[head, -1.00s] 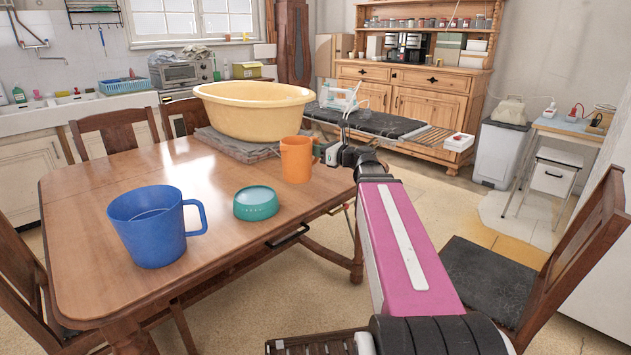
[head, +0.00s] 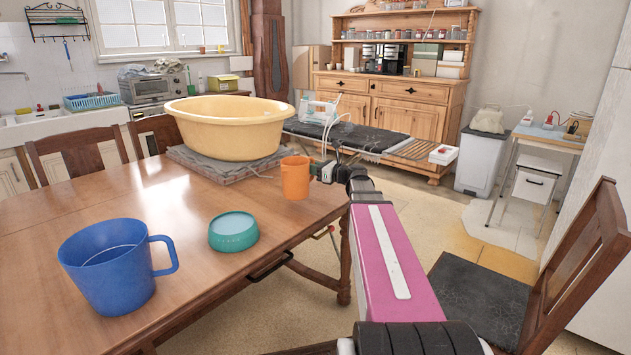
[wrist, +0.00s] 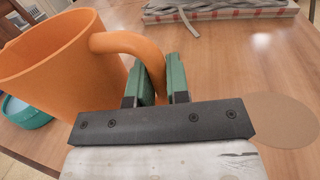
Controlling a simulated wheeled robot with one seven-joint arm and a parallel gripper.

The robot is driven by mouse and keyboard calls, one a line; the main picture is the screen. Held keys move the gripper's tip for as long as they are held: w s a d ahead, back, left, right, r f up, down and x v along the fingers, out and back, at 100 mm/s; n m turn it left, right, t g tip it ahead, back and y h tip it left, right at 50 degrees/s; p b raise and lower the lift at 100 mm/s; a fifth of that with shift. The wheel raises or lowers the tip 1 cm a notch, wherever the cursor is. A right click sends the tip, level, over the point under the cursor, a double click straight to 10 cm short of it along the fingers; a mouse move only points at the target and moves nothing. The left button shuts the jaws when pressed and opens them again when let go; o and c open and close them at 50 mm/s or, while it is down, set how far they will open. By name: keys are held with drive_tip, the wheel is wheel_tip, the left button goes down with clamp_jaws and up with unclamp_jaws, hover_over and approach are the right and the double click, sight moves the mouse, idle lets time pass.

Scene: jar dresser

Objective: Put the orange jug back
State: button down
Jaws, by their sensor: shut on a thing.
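The orange jug (head: 295,178) is upright at the table's right edge in the head view. It fills the upper left of the wrist view (wrist: 60,65). My gripper (wrist: 161,80) is shut on the jug's handle, with a green finger on each side of it. In the head view my gripper (head: 318,172) is at the jug's right side. I cannot tell whether the jug's base touches the table.
A blue jug (head: 112,268) and a teal round container (head: 233,232) stand on the wooden table (head: 175,203). A yellow basin (head: 228,130) sits on folded cloth behind. A chair (head: 580,260) is at right. A wooden dresser (head: 390,105) stands at the back.

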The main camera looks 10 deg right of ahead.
drive_tip(key=shift+w+d+f, duration=0.15)
drive_tip(key=shift+d+f, duration=0.1)
drive_tip(key=shift+f, duration=0.6)
drive_tip(key=shift+w+d+f, duration=0.2)
drive_tip(key=shift+f, duration=0.6)
drive_tip(key=shift+w+d+f, duration=0.15)
drive_tip(key=shift+d+f, duration=0.1)
drive_tip(key=shift+f, duration=0.7)
drive_tip(key=c, duration=1.1)
unclamp_jaws()
drive_tip(key=v, duration=1.2)
